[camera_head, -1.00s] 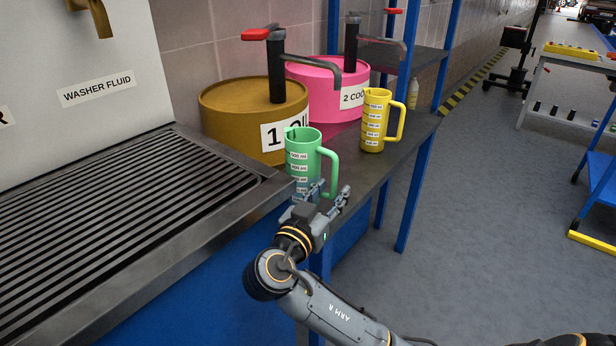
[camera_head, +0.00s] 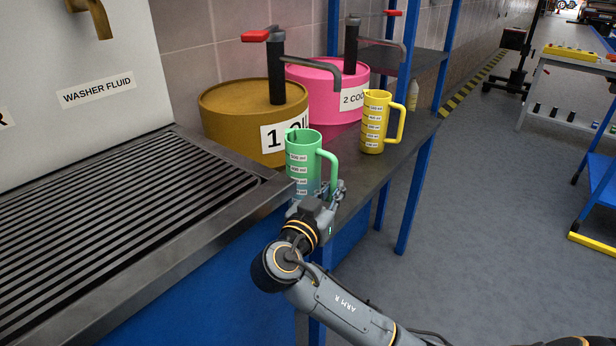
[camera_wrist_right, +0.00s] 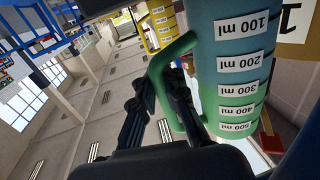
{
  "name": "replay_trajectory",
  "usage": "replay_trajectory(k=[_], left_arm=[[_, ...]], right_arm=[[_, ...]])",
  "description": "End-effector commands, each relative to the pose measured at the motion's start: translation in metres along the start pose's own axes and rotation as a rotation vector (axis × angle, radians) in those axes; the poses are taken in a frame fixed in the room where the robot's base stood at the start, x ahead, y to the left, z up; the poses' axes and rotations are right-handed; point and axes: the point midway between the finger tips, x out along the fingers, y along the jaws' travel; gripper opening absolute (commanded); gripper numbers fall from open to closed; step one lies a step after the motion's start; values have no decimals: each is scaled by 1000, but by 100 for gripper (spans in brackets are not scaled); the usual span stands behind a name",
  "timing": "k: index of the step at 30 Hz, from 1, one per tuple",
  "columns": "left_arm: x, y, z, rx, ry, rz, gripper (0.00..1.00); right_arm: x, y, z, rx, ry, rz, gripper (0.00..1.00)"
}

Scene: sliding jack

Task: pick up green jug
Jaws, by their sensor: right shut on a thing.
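The green jug (camera_head: 303,160) stands upright on the dark shelf in front of the brown drum, its handle toward the right. My right gripper (camera_head: 333,190) is at the handle and is shut on it. In the right wrist view the green jug (camera_wrist_right: 240,75) fills the right side, with its volume labels upside down. There the right gripper's fingers (camera_wrist_right: 158,95) are at the green handle, one of them inside the handle loop. The fingertips are partly hidden by the handle in the head view. My left gripper is not in view.
A yellow jug (camera_head: 375,125) stands behind and right of the green one. A brown drum (camera_head: 235,115) and a pink drum (camera_head: 325,100), both with taps, stand behind. A slatted metal tray (camera_head: 120,215) lies left. Blue shelf posts (camera_head: 413,195) stand right.

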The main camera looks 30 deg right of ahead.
Motion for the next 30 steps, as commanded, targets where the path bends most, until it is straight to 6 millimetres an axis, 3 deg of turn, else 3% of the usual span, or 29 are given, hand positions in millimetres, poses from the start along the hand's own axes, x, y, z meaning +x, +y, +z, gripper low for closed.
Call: replay_trajectory(k=[12, 17, 30], left_arm=[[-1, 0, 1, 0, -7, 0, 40], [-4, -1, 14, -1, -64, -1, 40], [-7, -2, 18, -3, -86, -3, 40]], right_arm=[[0, 0, -3, 3, 2, -1, 0], [-1, 1, -9, 4, 2, -1, 0], [-15, 76, -6, 2, 2, -1, 0]])
